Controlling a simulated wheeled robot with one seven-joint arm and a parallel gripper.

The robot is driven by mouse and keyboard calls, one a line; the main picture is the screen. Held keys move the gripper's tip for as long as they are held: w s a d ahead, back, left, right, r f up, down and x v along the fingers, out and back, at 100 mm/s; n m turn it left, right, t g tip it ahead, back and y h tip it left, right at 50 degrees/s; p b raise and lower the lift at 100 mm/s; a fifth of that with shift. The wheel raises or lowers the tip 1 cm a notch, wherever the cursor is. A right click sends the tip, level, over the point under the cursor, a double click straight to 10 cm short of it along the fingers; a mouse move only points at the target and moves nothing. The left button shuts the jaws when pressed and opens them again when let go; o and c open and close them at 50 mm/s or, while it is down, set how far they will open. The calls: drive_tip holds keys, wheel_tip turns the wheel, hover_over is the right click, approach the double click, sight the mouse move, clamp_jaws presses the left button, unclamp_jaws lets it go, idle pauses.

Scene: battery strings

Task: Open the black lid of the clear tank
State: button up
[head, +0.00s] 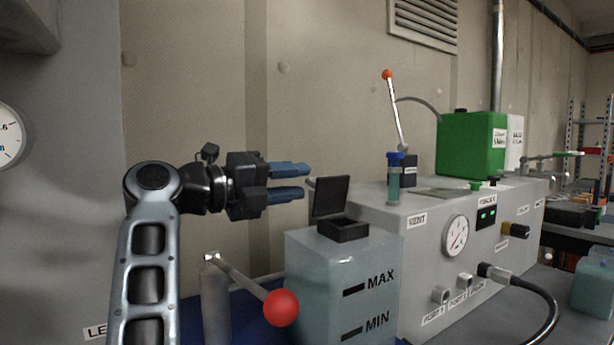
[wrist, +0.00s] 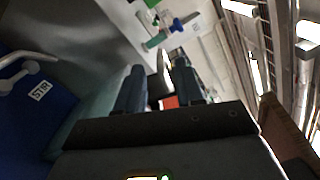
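The clear tank (head: 310,267) with MAX and MIN marks stands at the centre bottom of the head view. Its black lid (head: 331,196) stands tilted up, near upright, above the black filler neck (head: 343,229) on the tank top. My gripper (head: 306,182) is just left of the raised lid, with its two blue fingers pointing right and a gap between them. In the head view I cannot tell whether a fingertip touches the lid. In the wrist view the two fingers (wrist: 162,85) are apart, with nothing clearly held between them.
A lever with a red ball (head: 281,307) stands left of the tank. A grey panel box (head: 420,260) with a gauge, ports and a black hose stands to the right, with a red-tipped lever (head: 394,110) and a green container (head: 470,145) on top. A wall is behind.

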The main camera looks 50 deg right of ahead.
sight(311, 182)
drive_tip(key=shift+p+x, duration=0.3)
drive_tip(key=shift+x, duration=1.65)
drive_tip(key=shift+c, duration=0.4)
clamp_jaws()
drive_tip(key=shift+f, duration=0.1)
